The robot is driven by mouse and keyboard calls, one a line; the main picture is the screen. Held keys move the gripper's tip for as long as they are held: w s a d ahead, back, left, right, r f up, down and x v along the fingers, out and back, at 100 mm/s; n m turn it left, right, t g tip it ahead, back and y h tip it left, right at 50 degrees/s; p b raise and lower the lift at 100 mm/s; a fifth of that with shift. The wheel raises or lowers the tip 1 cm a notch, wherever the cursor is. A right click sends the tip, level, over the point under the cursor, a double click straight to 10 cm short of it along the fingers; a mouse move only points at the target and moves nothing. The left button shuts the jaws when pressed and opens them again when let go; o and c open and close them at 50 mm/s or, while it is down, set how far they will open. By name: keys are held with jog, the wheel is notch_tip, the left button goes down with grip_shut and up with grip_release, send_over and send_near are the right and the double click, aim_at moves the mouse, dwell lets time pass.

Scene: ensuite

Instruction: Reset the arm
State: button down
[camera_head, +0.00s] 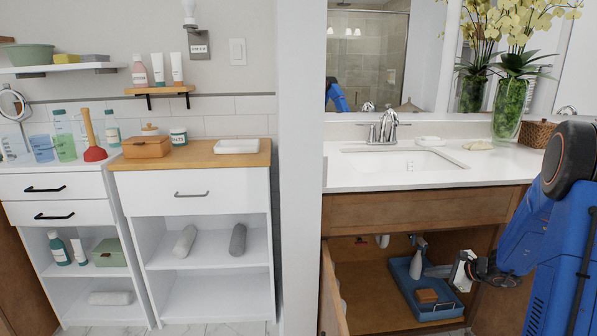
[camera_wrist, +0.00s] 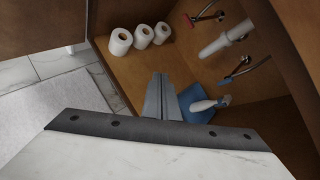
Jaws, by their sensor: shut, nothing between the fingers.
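My blue arm (camera_head: 560,240) reaches from the right edge of the head view down to the open cabinet under the sink. My gripper (camera_head: 460,270) is at the cabinet opening, in front of or over the right end of a blue tray (camera_head: 440,313); the exact gap is hard to tell. In the wrist view, my gripper's fingers (camera_wrist: 160,97) are together with nothing between them. They point into the cabinet, and the blue tray (camera_wrist: 192,98) is partly hidden beside them.
A spray bottle (camera_head: 416,262) and a brown block (camera_head: 427,296) are in the tray. The cabinet door (camera_head: 331,295) stands open on the left. The countertop (camera_head: 440,175) is above my gripper. Several paper rolls (camera_wrist: 141,36) and pipes (camera_wrist: 226,40) are inside the cabinet.

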jog(key=s+a+r+n+g, duration=0.4)
jog(key=s+a+r+n, duration=0.8)
jog(key=s+a+r, duration=0.55)
jog(key=s+r+n+h, duration=0.1)
jog(key=s+n+h, duration=0.2)
jog(key=s, duration=0.9)
jog(key=s+a+r+n+h, duration=0.1)
jog(key=s+n+h, duration=0.1)
jog(key=s+n, duration=0.6)
jog(key=s, duration=0.5)
jog(key=shift+r+h, duration=0.35)
jog(key=shift+h, duration=0.05)
jog(key=shift+a, duration=0.1)
